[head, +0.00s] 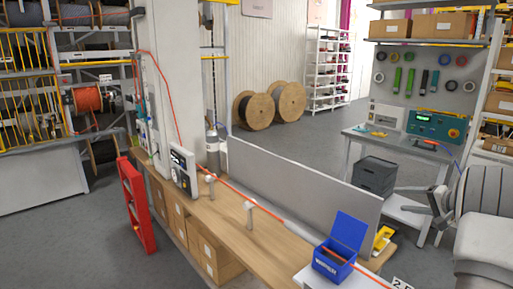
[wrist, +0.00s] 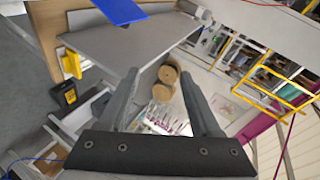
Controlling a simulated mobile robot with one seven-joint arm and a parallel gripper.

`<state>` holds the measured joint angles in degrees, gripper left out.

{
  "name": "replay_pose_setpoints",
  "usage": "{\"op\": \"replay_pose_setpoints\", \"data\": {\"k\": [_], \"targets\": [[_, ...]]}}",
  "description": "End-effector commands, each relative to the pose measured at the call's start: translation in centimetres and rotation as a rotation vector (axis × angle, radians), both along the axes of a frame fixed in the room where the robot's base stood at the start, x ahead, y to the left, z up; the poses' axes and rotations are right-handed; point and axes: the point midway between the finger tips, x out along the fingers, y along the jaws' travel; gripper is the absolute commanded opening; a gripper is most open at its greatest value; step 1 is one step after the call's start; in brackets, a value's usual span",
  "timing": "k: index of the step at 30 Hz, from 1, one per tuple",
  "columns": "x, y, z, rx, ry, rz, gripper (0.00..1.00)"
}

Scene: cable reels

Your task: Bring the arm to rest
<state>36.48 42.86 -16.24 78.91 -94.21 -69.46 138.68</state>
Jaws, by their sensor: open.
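My gripper (head: 410,199) is at the right of the head view, at the end of my white arm. It points left, near the dark grey stacked bins (head: 375,177) and the small workbench. In the wrist view my gripper (wrist: 160,82) shows two dark fingers spread apart with nothing between them. No object touches the fingers as far as I can see. The wrist view is tilted and looks past the grey panel toward the wooden reels (wrist: 167,76).
A long wooden bench (head: 232,226) with a grey panel (head: 300,180) runs across the middle. A blue box (head: 333,264) with an open lid stands at its near end. The workbench (head: 400,143) holds a green device (head: 435,124). Grey floor lies open behind the panel.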

Motion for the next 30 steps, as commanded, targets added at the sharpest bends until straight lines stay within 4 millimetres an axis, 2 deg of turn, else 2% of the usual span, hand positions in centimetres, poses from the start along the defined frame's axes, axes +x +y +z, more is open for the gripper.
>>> {"op": "replay_pose_setpoints", "data": {"k": [1,3,7,12,15,18,22,26,30], "targets": [[1.0,0.6,2.5,-0.066,-0.069,-0.029,0.64],[2.1,1.3,5.7,-0.166,-0.158,-0.08,0.64],[2.8,2.7,11.0,-0.343,-0.277,-0.188,0.64],[1.5,4.9,16.2,-0.542,-0.334,-0.323,0.64],[-0.3,6.5,17.9,-0.642,-0.316,-0.386,0.64],[-2.6,8.4,18.7,-0.728,-0.268,-0.424,0.64],[-6.5,11.3,18.4,-0.821,-0.169,-0.431,0.64],[-11.0,14.7,16.5,-0.895,-0.043,-0.376,0.64],[-16.5,19.2,13.3,-0.954,0.095,-0.242,0.64]]}}
